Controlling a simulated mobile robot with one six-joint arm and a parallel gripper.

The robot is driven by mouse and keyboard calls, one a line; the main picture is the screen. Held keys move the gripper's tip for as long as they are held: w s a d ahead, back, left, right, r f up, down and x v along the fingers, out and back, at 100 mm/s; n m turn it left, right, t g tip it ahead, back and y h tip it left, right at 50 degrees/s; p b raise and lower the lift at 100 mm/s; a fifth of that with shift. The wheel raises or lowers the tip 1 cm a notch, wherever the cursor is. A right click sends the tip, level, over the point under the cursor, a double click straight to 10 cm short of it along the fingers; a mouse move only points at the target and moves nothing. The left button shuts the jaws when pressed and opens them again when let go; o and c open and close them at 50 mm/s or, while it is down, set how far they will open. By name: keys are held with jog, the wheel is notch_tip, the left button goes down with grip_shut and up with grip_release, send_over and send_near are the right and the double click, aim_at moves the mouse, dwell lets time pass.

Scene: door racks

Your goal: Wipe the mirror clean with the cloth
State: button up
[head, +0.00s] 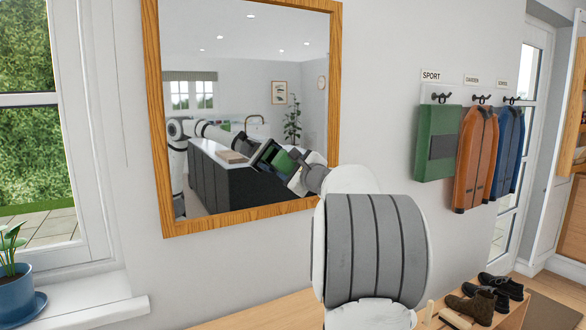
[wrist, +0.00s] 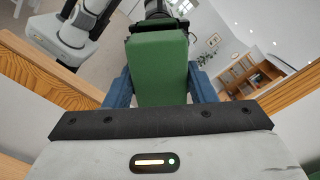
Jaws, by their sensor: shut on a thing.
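The mirror (head: 235,60) hangs on the wall in a wooden frame (head: 157,130). It shows a reflected kitchen and my own arm; I make out no clear smudges on it. My gripper (head: 288,163) is at the mirror's lower right part. In the wrist view my gripper (wrist: 160,75) has its blue fingers shut on either side of a green cloth (wrist: 158,62), which looks like a thick pad. The cloth points at the glass, close to its reflection; I cannot tell whether it touches. My arm hides the frame's lower right corner.
A window and a potted plant (head: 12,270) on a sill are at the left. A green bag (head: 437,145) and orange and blue jackets (head: 475,155) hang on hooks at the right. Shoes (head: 478,303) stand on a wooden bench (head: 512,318) below them.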

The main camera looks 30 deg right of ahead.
jog(key=shift+w, duration=0.85)
jog(key=shift+d, duration=0.1)
